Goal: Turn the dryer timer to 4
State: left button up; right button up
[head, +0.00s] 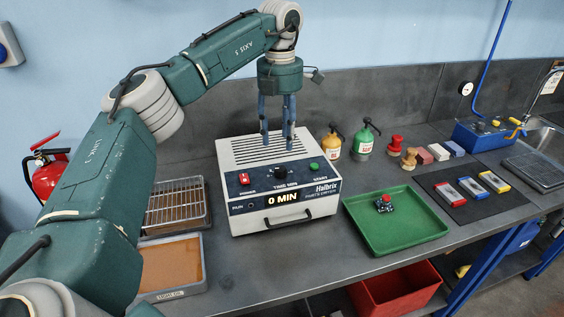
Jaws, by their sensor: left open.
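The parts dryer (238,154) is a white box with a dark front panel and a slotted top, standing on the grey bench. Its black timer knob (280,172) sits in the middle of the panel, between a red switch (244,179) and a green start button (314,166). The display (284,199) reads 0 MIN. My left gripper (277,146) points down over the dryer's slotted top, behind and above the knob. Its fingers are apart with nothing between them. My right gripper is not in view.
A green tray (400,236) holding a small red-topped part (384,203) lies right of the dryer. A wire-rack tray (172,207) and an orange-brown tray (172,262) lie left. Yellow (332,145) and green (364,139) bottles stand behind right.

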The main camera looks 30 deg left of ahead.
aim_at(281, 168)
pick_arm(q)
notch_tip(281, 168, down, 9)
jog(key=shift+r+p, duration=0.2)
jog(key=shift+p, duration=0.95)
jog(key=shift+f, duration=0.5)
jog(key=shift+c, duration=0.3)
grip_shut()
